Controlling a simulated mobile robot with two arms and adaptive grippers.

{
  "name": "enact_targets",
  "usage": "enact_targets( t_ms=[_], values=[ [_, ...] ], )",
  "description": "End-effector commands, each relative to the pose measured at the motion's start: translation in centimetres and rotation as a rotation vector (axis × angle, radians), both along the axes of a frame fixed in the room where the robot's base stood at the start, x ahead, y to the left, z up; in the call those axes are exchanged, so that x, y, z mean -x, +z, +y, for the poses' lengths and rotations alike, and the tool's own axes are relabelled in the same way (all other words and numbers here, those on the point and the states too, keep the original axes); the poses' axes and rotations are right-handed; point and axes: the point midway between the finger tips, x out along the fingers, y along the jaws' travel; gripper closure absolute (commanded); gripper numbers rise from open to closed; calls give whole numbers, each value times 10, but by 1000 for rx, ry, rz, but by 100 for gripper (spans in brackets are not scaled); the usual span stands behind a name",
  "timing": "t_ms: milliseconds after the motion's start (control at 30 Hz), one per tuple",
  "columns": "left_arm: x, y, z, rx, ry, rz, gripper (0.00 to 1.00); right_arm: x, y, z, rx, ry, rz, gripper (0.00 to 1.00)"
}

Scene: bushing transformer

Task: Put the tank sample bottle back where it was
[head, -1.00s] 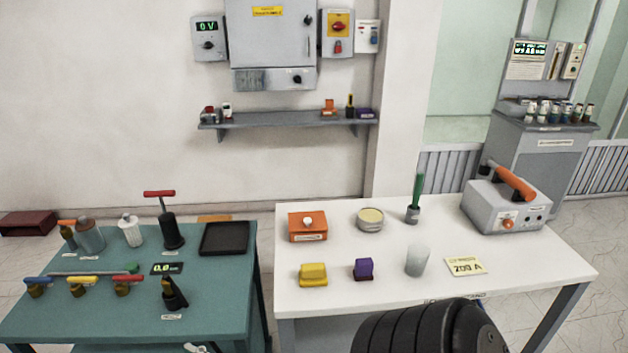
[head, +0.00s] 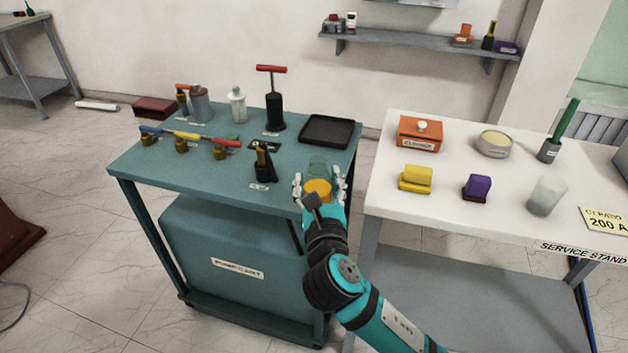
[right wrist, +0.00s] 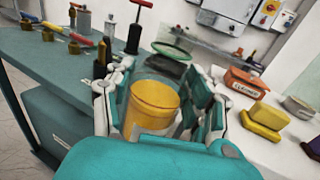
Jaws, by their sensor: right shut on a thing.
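My right gripper (head: 319,184) is shut on a clear bottle with amber contents (head: 317,189). It holds the bottle near the front right corner of the green cart (head: 200,180). In the right wrist view, the amber bottle (right wrist: 152,105) sits between the two fingers, and a greenish clear upper part (right wrist: 172,52) shows beyond it. I cannot read a label on it. Whether the bottle touches the cart top is unclear. My left gripper is not in view.
A black holder with a small dark bottle (head: 262,165) stands left of the gripper. A black tray (head: 327,131) lies behind it. The white service stand (head: 450,205) is at right, across a narrow gap.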

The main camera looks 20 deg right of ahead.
Motion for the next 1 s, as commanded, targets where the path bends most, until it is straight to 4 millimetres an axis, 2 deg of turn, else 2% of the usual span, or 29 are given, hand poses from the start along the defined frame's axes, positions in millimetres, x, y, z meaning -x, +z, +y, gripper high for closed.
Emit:
enact_targets(
  t_ms=[300,500,600,733,1000],
  values=[
    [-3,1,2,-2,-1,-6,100,-82,-6,-21,-1,-3,-2,87],
    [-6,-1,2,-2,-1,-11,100,-125,-10,-31,-3,-1,-3,87],
    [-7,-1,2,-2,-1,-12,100,-137,-11,-33,-2,0,-2,87],
    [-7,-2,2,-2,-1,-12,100,-142,-15,-35,-2,0,-1,87],
    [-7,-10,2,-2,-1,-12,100,-141,-48,-35,-1,0,1,87]
  ],
)
